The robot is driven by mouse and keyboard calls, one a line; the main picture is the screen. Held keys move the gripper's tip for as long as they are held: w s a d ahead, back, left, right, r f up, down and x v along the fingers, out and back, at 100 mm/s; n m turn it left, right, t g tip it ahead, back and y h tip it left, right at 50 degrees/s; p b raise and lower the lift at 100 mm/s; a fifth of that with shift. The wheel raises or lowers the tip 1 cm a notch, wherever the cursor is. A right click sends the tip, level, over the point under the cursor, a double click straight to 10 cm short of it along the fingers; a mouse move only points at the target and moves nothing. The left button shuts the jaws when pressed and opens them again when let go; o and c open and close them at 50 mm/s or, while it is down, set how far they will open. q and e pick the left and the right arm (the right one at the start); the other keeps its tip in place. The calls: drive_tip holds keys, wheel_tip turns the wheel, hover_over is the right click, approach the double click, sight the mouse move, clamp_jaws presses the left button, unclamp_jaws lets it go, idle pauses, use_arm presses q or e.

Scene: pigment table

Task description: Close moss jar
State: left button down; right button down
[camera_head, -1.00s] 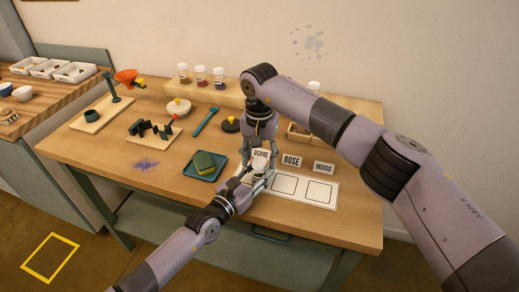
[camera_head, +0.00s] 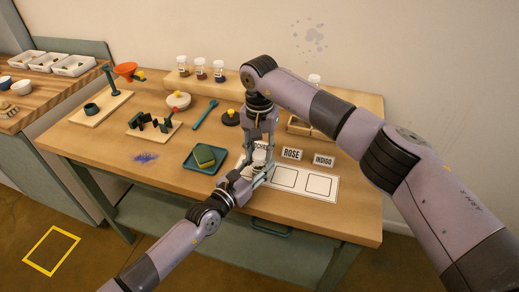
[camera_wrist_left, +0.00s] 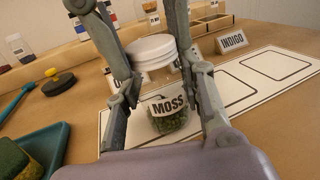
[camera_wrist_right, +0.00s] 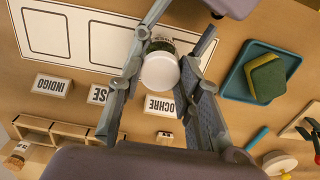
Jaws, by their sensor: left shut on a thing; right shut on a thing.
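The moss jar (camera_wrist_left: 168,112) is a clear jar of green contents with a MOSS label. It stands upright between the fingers of my left gripper (camera_head: 258,175), which is shut on it. Its white lid (camera_wrist_left: 152,55) is directly above the jar mouth in the left wrist view, between the fingers of my right gripper (camera_head: 259,147), which comes from above and is shut on it. The lid (camera_wrist_right: 160,71) covers much of the jar in the right wrist view. In the head view the grippers largely hide both.
The white mat (camera_head: 316,187) with outlined squares lies beside the grippers. ROSE (camera_head: 292,154) and INDIGO (camera_head: 324,160) cards stand behind it. A teal tray (camera_head: 190,164) with a green sponge (camera_head: 204,154) is to the left. A black-based knob item (camera_head: 231,117) stands behind.

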drive_tip(key=m, duration=1.6)
drive_tip(key=shift+m, duration=0.4)
drive_tip(key=m, duration=0.5)
drive_tip(key=shift+m, duration=0.4)
drive_tip(key=m, duration=1.1)
drive_tip(key=shift+w+m, duration=0.1)
drive_tip(key=shift+m, duration=0.2)
drive_tip(key=m, duration=0.3)
drive_tip(key=shift+m, duration=0.3)
drive_tip(key=c, duration=1.1)
unclamp_jaws()
